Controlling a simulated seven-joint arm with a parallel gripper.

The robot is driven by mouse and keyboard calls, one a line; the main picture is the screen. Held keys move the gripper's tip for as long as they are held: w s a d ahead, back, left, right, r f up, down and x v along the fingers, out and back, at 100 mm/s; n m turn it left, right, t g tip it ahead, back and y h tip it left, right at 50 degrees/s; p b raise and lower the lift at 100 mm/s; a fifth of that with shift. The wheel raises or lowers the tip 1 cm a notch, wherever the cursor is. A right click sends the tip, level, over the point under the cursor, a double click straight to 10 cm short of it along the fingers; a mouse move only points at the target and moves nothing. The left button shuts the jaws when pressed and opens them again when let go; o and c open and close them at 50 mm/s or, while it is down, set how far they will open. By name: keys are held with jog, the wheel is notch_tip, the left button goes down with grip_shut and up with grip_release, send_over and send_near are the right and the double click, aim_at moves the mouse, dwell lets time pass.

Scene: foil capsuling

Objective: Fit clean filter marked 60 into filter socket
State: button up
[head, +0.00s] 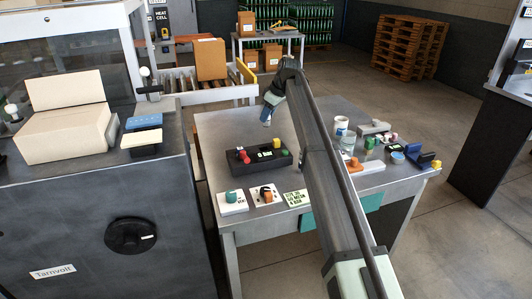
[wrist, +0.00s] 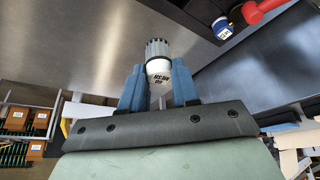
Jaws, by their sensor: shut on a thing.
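My gripper (wrist: 158,88) is shut on a grey-and-white ribbed filter (wrist: 158,50) with dark print that I cannot read surely. In the head view my gripper (head: 270,106) holds the filter (head: 266,122) in the air above the back of the grey table (head: 215,135). It is apart from the black block (head: 262,167) on the table, which carries red and yellow parts and a small lit display. I cannot make out the filter socket surely. A card (head: 298,199) with lettering about size and mesh lies at the table's front.
Plates with a green knob (head: 233,201) and an orange knob (head: 266,194) lie at the front. A white cup (head: 341,125), a blue-and-yellow part (head: 425,160) and several small items crowd the right. My arm crosses the table. A machine (head: 90,215) stands left.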

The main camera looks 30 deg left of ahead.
jog(key=s+f+n, duration=0.1)
jog(key=f, duration=0.2)
jog(key=s+f+n, duration=0.1)
jog(key=f, duration=0.2)
jog(key=s+d+f+g, duration=0.1)
jog(key=s+f, duration=0.1)
jog(key=f, duration=0.2)
jog(key=shift+n, duration=0.4)
jog(key=shift+f, duration=0.1)
jog(key=o, duration=0.8)
jog(key=shift+c, duration=0.2)
jog(key=v, duration=1.2)
jog(key=shift+a+r, duration=0.25)
jog(key=shift+r, duration=0.05)
jog(key=shift+w+d, duration=0.1)
jog(key=shift+w, duration=0.05)
